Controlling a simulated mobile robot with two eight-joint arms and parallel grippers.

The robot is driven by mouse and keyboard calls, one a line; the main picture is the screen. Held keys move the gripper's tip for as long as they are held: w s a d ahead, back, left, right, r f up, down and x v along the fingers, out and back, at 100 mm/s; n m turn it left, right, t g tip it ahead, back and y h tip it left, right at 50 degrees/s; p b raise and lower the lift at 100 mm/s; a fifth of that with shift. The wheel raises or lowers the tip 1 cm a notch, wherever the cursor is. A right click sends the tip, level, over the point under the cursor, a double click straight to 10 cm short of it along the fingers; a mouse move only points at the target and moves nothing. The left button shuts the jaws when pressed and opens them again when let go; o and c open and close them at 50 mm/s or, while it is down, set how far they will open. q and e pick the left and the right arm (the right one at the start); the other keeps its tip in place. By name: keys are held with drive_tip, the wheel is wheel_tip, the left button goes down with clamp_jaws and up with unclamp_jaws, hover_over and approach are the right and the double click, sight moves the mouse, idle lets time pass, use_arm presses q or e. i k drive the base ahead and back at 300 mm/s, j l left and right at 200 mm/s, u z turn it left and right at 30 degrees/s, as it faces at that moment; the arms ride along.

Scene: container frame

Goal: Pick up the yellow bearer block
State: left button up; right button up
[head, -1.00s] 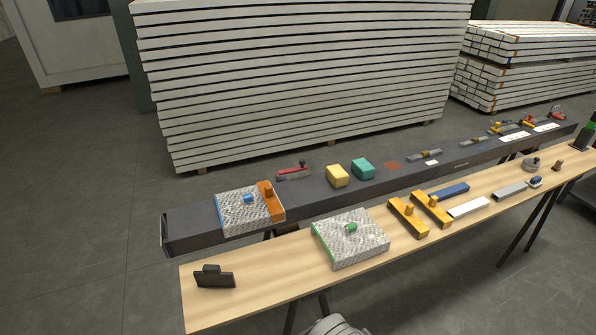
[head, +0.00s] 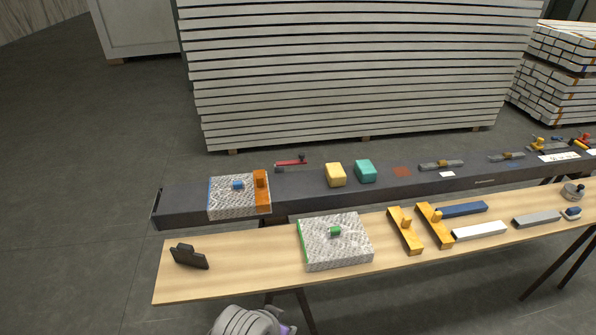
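The yellow bearer block (head: 335,174) is a small block with rounded edges. It sits on top of the long dark beam (head: 304,187), near the middle of the head view. A teal block (head: 366,171) of similar size stands close to its right, with a narrow gap between them. Neither gripper can be made out in the head view. Only a grey rounded part of my own body shows at the bottom edge, well away from the yellow block.
A wooden bench (head: 240,271) runs in front of the beam, holding a speckled panel with a green edge (head: 347,251), two yellow-orange T-shaped pieces (head: 406,233) and a black bracket (head: 188,256). Another speckled panel (head: 225,203) lies on the beam. A tall board stack (head: 350,75) stands behind.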

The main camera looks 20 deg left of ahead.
sight(335, 175)
drive_tip(key=i+l+u, duration=0.15)
drive_tip(key=u, duration=0.3)
drive_tip(key=i+l+u, duration=0.1)
drive_tip(key=l+u, duration=0.15)
drive_tip(key=u, duration=0.2)
drive_tip(key=l+u, duration=0.25)
drive_tip(key=u, duration=0.2)
drive_tip(key=i+l+u, duration=0.25)
drive_tip(key=u, duration=0.2)
drive_tip(key=i+l+u, duration=0.2)
drive_tip(key=l+u, duration=0.2)
drive_tip(key=l, duration=0.2)
